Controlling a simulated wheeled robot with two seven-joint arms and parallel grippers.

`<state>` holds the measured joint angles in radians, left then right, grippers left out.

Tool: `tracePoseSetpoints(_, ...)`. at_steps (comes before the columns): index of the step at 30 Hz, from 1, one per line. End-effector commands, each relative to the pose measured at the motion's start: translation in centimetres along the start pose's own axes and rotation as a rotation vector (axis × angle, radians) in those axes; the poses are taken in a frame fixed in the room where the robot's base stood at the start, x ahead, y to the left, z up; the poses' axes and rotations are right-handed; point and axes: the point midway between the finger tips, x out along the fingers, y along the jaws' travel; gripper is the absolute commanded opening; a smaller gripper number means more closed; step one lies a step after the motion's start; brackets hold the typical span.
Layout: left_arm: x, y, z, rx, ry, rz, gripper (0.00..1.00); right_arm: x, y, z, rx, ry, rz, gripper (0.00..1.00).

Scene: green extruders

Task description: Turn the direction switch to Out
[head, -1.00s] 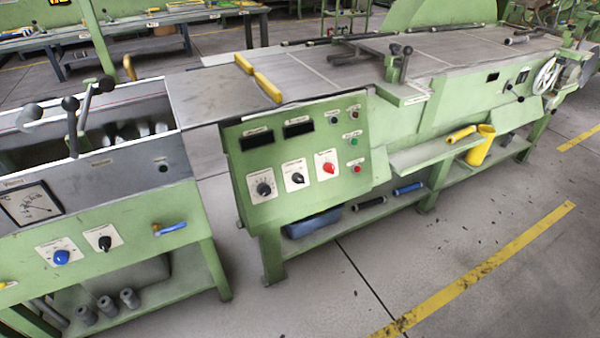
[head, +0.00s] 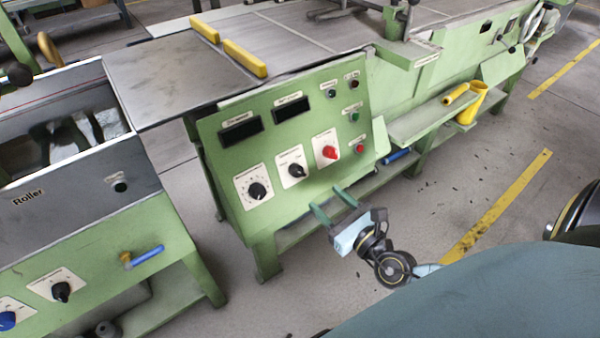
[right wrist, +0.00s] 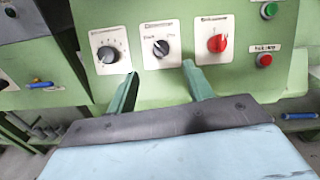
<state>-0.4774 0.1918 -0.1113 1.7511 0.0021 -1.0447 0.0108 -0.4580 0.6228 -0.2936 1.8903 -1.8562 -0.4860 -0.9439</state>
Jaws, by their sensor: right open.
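A black rotary switch (head: 296,170) on a white plate sits in the middle of the lower row on the green control panel (head: 225,170); it also shows in the right wrist view (right wrist: 161,48). Small words flank its knob, but I cannot read them surely, nor tell its setting; it looks like the direction switch. My right gripper (head: 330,200) is open and empty, in front of the panel's lower right part. In the right wrist view its fingers (right wrist: 160,73) point at the panel, apart from and just below the switch, one to each side. My left gripper is not in view.
A black dial (head: 257,190) lies left of the switch and a red switch (head: 329,152) right of it. Green (head: 355,117) and red (head: 359,148) buttons line the panel's right side. The floor in front is clear.

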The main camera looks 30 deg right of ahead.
Motion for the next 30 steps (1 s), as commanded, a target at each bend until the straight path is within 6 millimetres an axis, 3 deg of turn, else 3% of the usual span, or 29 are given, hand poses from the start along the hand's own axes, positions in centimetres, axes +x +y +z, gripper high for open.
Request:
tracePoseSetpoints(9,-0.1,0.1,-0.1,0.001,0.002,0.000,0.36,6.7,-0.1,0.0,0.004,-0.002,-0.004,0.52)
tracePoseSetpoints(15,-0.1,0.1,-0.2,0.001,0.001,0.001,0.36,9.4,-0.1,-0.1,0.003,0.000,-0.003,0.52)
tracePoseSetpoints(28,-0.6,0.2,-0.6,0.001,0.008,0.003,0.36,10.4,-0.1,-0.1,0.004,0.002,-0.002,0.52)
tracePoseSetpoints(30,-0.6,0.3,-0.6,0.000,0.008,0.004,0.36,10.3,-0.1,-0.1,0.004,0.002,-0.002,0.44)
